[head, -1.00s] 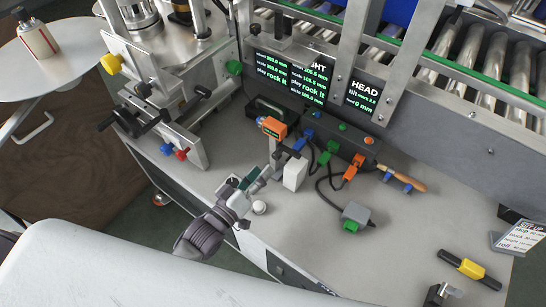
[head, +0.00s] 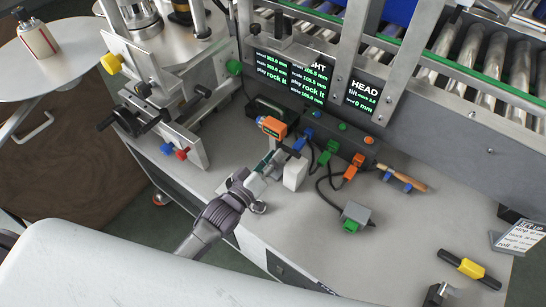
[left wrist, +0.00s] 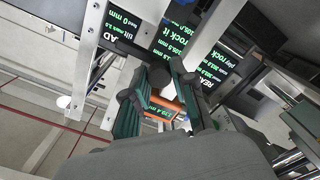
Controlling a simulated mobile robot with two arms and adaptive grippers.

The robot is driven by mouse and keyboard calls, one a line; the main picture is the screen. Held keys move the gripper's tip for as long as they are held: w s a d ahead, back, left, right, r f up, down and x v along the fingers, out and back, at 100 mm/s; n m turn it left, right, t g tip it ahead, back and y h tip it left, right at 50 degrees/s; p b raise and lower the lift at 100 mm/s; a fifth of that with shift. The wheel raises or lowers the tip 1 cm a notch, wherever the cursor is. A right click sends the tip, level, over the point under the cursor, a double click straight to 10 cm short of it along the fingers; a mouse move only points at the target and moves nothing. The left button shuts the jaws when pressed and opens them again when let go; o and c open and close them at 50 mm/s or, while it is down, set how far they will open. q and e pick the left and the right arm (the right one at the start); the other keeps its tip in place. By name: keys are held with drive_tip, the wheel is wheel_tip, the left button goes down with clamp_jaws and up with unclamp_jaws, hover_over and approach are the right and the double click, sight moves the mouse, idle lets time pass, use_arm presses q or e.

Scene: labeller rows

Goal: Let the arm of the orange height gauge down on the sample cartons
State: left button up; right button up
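The orange height gauge (head: 272,126) stands on the bench in the head view, its orange display head at the top. Its dark arm (head: 291,152) reaches out over the white sample cartons (head: 295,174); I cannot tell whether it touches them. My left gripper (head: 270,163) is in front of the gauge, just left of the cartons, and hides the lower part of the gauge. In the left wrist view the fingers of the left gripper (left wrist: 157,95) are apart, with the orange gauge head (left wrist: 160,110) showing between and beyond them.
A dark connector rail (head: 345,140) with coloured plugs and cables runs behind the cartons. A grey box (head: 356,213) with a green plug lies to the right. A yellow-black tool (head: 470,268) lies at the far right. The bench between is mostly clear.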

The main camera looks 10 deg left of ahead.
use_arm(q)
wheel_tip(320, 180, down, 3)
drive_tip(key=shift+f+b, duration=0.2)
drive_tip(key=shift+b, duration=0.75)
drive_tip(key=o, duration=0.8)
drive_tip(key=v, duration=1.2)
